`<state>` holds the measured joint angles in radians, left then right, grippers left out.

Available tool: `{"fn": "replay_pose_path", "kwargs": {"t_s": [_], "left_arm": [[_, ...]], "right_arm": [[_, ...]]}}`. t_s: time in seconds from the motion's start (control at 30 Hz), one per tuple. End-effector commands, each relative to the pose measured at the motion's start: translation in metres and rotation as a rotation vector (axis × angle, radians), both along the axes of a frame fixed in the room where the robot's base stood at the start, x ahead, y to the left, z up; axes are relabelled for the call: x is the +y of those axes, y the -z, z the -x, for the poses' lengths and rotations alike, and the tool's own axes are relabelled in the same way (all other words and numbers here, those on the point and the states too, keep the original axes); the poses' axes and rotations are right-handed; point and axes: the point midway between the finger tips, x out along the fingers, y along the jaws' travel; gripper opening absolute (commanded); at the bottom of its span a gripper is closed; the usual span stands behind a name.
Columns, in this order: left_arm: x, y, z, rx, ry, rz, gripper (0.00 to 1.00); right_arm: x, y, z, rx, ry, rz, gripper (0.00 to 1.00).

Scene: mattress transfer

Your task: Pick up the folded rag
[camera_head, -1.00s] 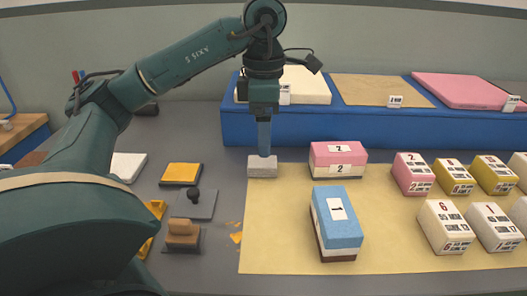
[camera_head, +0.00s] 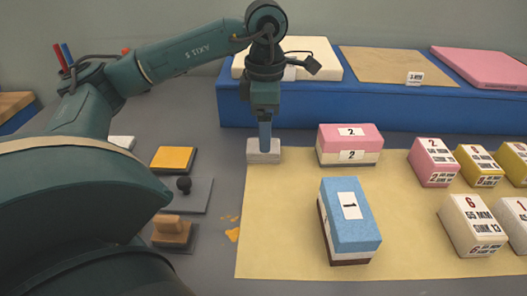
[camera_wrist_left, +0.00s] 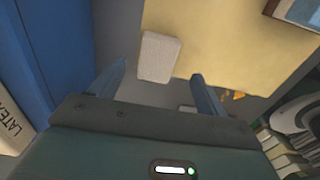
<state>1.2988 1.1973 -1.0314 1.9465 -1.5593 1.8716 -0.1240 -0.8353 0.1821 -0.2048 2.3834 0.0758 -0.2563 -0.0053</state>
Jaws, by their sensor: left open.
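The folded rag (camera_head: 264,152) is a small pale grey block at the back left corner of the tan mat. My left gripper (camera_head: 265,135) points down at it in the head view, its fingers overlapping the rag's top edge. In the left wrist view the rag (camera_wrist_left: 159,57) lies ahead of the open left gripper (camera_wrist_left: 155,82), nearer its left finger. No finger is seen closed on it. The gap between fingertips and rag is hard to judge. My right gripper is not in view.
The tan mat (camera_head: 290,257) holds a blue block (camera_head: 352,216), a pink and cream block (camera_head: 349,141) and several numbered blocks at the right. A blue raised bench (camera_head: 350,107) stands close behind the rag. A yellow pad (camera_head: 173,158) and a wooden-handled stamp (camera_head: 172,229) lie left.

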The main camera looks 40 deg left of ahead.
Motion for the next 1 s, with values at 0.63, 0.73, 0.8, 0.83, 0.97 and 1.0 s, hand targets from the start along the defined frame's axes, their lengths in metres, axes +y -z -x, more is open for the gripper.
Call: {"fn": "replay_pose_path", "kwargs": {"t_s": [0.63, 0.73, 0.8, 0.83, 0.97, 1.0], "left_arm": [[0.005, 0.052, 0.000, 0.000, 0.000, 0.001, 0.75], [0.005, 0.052, 0.000, 0.000, 0.000, 0.001, 0.69], [0.005, 0.051, 0.000, 0.000, 0.000, 0.001, 0.63], [0.005, 0.051, 0.000, 0.000, 0.000, 0.001, 0.61], [0.005, 0.051, 0.000, 0.000, 0.000, 0.001, 0.50], [0.005, 0.051, 0.000, 0.000, 0.000, 0.001, 0.47]], "right_arm": [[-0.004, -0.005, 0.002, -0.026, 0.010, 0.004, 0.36], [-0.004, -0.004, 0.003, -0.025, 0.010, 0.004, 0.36], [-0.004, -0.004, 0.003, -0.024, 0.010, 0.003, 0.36], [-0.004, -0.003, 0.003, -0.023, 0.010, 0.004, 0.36], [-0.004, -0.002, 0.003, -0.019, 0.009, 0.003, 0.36], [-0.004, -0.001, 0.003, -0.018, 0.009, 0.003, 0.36]]}}
